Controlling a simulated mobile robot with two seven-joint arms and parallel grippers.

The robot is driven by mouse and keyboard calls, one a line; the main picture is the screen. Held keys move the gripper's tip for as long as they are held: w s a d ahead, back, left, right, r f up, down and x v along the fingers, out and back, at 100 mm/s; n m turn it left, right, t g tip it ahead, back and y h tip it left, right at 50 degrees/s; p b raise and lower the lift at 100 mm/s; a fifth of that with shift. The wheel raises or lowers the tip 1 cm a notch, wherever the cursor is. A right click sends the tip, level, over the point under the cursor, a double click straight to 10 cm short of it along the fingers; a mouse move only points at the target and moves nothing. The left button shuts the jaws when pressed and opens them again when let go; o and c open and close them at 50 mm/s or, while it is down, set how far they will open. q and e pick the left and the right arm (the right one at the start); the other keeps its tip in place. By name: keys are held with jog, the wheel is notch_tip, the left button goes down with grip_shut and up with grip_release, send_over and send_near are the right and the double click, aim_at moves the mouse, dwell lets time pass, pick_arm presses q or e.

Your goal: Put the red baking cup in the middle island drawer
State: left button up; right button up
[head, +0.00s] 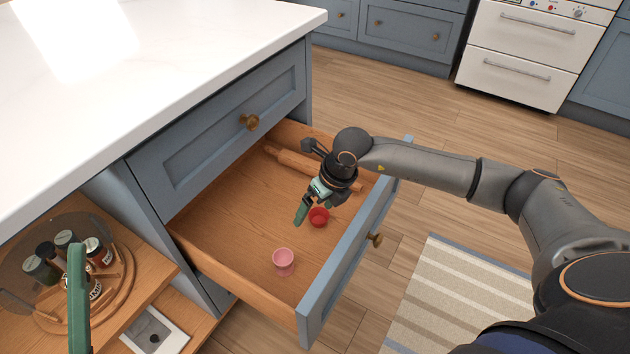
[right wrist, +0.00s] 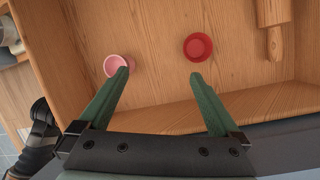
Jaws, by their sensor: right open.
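The red baking cup (head: 319,217) stands on the floor of the open island drawer (head: 230,230), below the shut top drawer. It also shows in the right wrist view (right wrist: 198,46), ahead of the finger tips. My right gripper (head: 311,206) is over the drawer, open and empty, with its green fingers pointing down; the cup is apart from them in the right wrist view (right wrist: 160,76). One green finger of my left gripper (head: 77,290) shows at the lower left; its other finger is not visible.
A pink cup (head: 283,262) stands near the drawer's front left, and a rolling pin (head: 290,162) lies at its far side. A round rack of jars (head: 95,300) sits on the open shelf at left. The white countertop (head: 150,70) is clear. A striped rug (head: 450,300) lies at right.

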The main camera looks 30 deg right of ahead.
jog(key=s+a+r+n+g+y, duration=0.15)
jog(key=s+a+y, duration=0.55)
jog(key=a, duration=0.7)
jog(key=s+a+r+m+g+y, duration=0.2)
jog(key=s+a+r+y, duration=0.7)
jog(key=s+a+r, duration=0.45)
jog(key=w+d+r+m+t+y, duration=0.1)
jog(key=d+r+m+t+y, duration=0.2)
jog(key=r, duration=0.3)
jog(key=d+r+m+t+y, duration=0.2)
jog(key=r+m+y, duration=0.15)
jog(key=r, duration=0.25)
jog(key=w+d+r+m+t+h, duration=0.1)
jog(key=d+r+m+t+h, duration=0.1)
jog(key=d+m+t+h, duration=0.3)
jog(key=w+d+r+m+t+h, duration=0.1)
jog(key=d+r+m+t+h, duration=0.2)
jog(key=m+t, duration=1)
jog(key=d+h, duration=0.1)
jog(key=d, duration=0.2)
jog(key=shift+w+d+h, duration=0.15)
jog(key=shift+w+h, duration=0.2)
jog(key=shift+w, duration=0.05)
jog(key=shift+d, duration=0.1)
